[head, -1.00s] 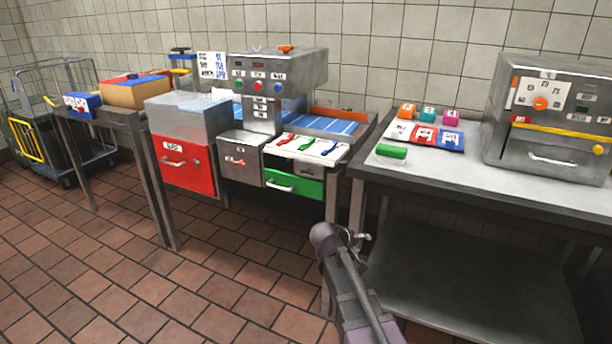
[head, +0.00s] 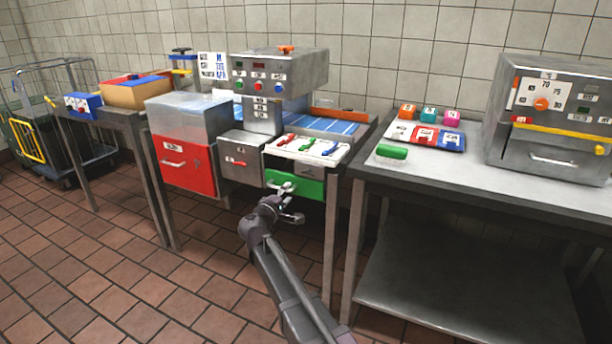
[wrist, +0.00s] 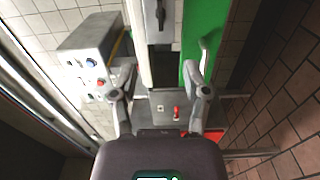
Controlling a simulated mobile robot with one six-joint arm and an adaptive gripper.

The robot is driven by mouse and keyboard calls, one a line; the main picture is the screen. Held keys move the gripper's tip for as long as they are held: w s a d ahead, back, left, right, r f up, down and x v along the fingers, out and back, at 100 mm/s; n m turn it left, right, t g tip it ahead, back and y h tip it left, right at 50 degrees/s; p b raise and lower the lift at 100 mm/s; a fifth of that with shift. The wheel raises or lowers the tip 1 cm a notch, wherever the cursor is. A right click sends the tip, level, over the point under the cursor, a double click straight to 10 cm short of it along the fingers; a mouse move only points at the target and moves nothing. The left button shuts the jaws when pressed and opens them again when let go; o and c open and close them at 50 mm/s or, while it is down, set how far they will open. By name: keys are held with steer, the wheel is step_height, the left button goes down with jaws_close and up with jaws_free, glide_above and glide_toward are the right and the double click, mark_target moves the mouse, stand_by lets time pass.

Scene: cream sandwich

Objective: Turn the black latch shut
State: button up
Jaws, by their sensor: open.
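A black latch (wrist: 160,15) shows at the top of the wrist view, on a grey panel beside the green drawer front (wrist: 205,45). I cannot make the latch out clearly in the head view, where the green drawer (head: 309,188) sits low on the machine. My gripper (head: 284,207) is just in front of and below that drawer's handle. In the wrist view its two fingers (wrist: 160,85) are spread, with nothing between them. The latch lies beyond the fingertips, apart from them.
A grey drawer with a red handle (wrist: 177,113) is close to the fingers. A red-fronted bin (head: 186,167) stands to the left. A steel table (head: 450,172) with a green block (head: 391,151) and an oven (head: 550,120) stands to the right. The tiled floor in front is clear.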

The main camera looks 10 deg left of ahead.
mark_target(306, 174)
steer(key=shift+w, duration=0.1)
steer(key=x, duration=1.3)
steer(key=shift+w+d, duration=0.15)
steer(key=shift+w, duration=0.2)
steer(key=shift+c, duration=0.2)
jaws_close()
